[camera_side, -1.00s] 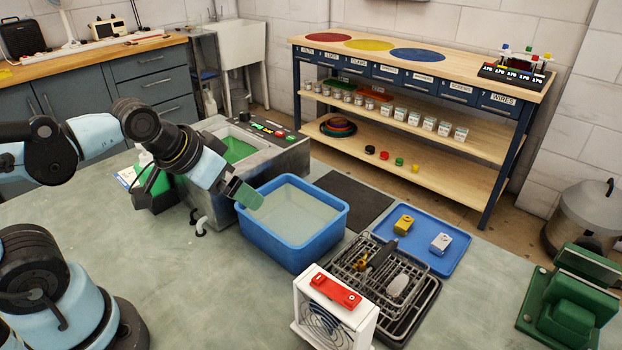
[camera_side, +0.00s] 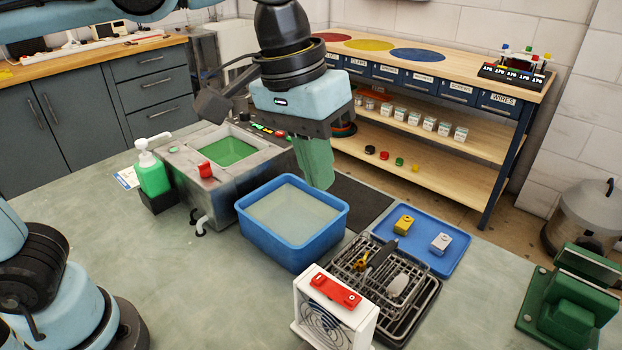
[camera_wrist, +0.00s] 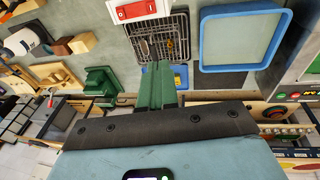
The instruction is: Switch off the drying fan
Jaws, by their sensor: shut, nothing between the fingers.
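The drying fan (camera_side: 322,318) is a white box with a round grille, standing on the bench at the lower middle of the side view. A red rocker switch (camera_side: 335,290) with white marks lies on its top. The switch (camera_wrist: 134,10) also shows at the top of the wrist view, on the white fan (camera_wrist: 160,6). My gripper (camera_side: 322,182) has green fingers that point down above the back right rim of the blue basin, well behind the fan and above it. The fingers (camera_wrist: 158,68) are shut together with nothing between them. Which way the rocker is tipped is too small to tell.
A blue water basin (camera_side: 250,243) stands left of the fan. A black dish rack (camera_side: 430,301) is close behind it on the right, beside a blue tray (camera_side: 461,262) with two small blocks. A green machine (camera_side: 560,318) stands at far right.

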